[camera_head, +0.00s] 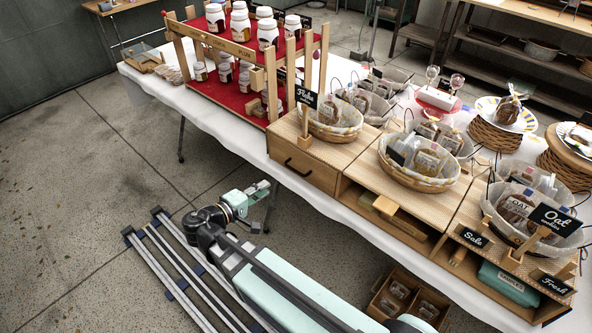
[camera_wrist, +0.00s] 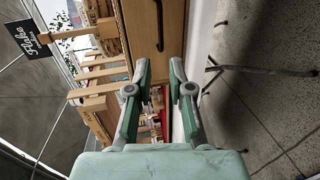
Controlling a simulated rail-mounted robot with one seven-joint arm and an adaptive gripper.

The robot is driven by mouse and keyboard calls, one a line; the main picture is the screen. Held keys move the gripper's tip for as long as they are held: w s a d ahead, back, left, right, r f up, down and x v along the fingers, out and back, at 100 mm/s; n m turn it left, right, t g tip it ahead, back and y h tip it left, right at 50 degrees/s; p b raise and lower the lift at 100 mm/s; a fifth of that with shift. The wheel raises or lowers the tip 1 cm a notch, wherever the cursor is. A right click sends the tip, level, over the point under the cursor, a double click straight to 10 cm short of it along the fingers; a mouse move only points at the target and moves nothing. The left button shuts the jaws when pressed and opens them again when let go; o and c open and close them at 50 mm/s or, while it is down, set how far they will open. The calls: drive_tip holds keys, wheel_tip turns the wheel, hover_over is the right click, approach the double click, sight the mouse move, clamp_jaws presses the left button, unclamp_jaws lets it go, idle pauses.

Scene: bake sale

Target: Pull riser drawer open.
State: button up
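The riser drawer (camera_head: 318,175) is a pale wood front with a black bar handle (camera_head: 297,168), under the left end of the wooden riser; it looks flush with the riser. In the wrist view the drawer front (camera_wrist: 143,32) appears turned sideways, with its handle (camera_wrist: 160,24) at the top middle. My gripper (camera_head: 268,187) is below and left of the drawer in the head view, apart from it. In the wrist view my gripper (camera_wrist: 161,72) has its two fingers spread with nothing between them. The handle lies beyond the fingertips.
Lined baskets (camera_head: 335,123) of wrapped goods and a small black sign (camera_head: 306,97) stand on the riser. A red-shelved rack of jars (camera_head: 268,32) is to the left. Open floor (camera_head: 90,165) lies in front at left.

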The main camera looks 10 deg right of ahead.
sight(295, 170)
drive_tip(key=p+x, duration=0.2)
drive_tip(key=x, duration=1.3)
drive_tip(key=shift+w+d+f, duration=0.1)
clamp_jaws()
